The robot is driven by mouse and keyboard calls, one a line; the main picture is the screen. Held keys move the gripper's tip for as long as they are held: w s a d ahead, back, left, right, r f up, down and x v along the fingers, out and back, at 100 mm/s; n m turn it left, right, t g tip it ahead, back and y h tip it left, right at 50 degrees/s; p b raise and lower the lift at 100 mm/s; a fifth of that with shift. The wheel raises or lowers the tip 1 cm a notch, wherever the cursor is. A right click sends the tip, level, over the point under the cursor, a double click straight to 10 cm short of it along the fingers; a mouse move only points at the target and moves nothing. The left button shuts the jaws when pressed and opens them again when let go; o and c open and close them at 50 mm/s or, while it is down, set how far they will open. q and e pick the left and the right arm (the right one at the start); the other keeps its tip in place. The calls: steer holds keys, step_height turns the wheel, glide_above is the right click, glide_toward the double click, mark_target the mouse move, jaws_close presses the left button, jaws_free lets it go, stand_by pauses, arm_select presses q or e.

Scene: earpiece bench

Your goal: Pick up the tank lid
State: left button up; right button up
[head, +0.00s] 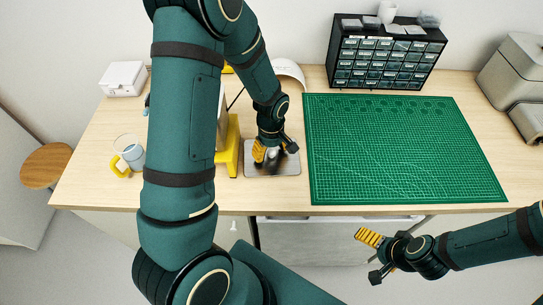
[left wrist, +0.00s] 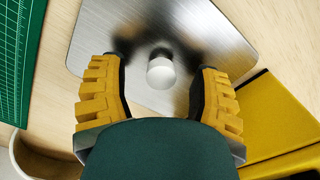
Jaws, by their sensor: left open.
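The tank lid (head: 287,166) is a brushed-metal plate with rounded corners, lying on the bench left of the green mat. In the left wrist view the lid (left wrist: 218,38) has a small round pale knob (left wrist: 160,73) standing up from it. My left gripper (head: 267,158) is over the lid, pointing down. In the left wrist view its yellow-padded fingers (left wrist: 158,75) are open, one on each side of the knob, with visible gaps. The gripper hides much of the lid in the head view. My right gripper (head: 371,257) is open and empty in front of the bench.
A yellow stand (head: 232,150) is close to the lid's left side. The green cutting mat (head: 400,150) lies to its right. A black drawer cabinet (head: 335,62) stands at the back. A glass mug (head: 128,150) and white box (head: 123,78) are at the left.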

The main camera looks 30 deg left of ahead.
mark_target(271, 151)
arm_select(q)
steer(key=shift+f, duration=0.3)
jaws_close()
step_height(271, 151, up, 18)
steer(key=p, duration=0.2)
stand_by(0.6)
steer(key=shift+r, duration=0.1)
